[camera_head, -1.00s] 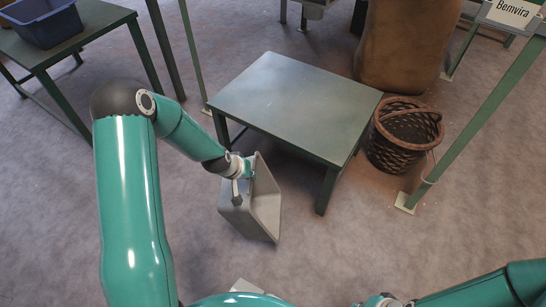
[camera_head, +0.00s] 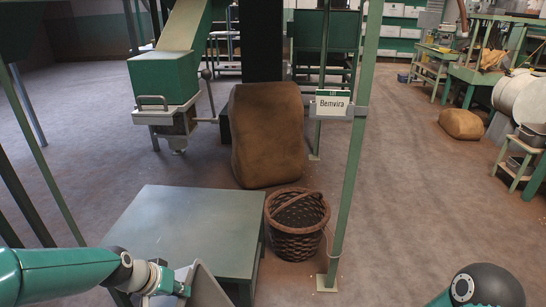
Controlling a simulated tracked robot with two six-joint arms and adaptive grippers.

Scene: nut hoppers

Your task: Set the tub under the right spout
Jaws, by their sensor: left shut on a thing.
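My left gripper (camera_head: 172,284) is shut on a grey tub (camera_head: 206,288) at the bottom of the view. The tub is tilted and stands close to the front of a low green-grey table (camera_head: 195,225); whether they touch I cannot tell. The lower part of the tub is cut off by the frame edge.
A brown sack (camera_head: 268,140) stands behind the table. A wicker basket (camera_head: 296,232) is at the table's right, beside a green post (camera_head: 350,180) with a "Bemvira" sign (camera_head: 332,106). Another sack (camera_head: 461,124) lies farther right. The tabletop looks bare; floor right of the post is open.

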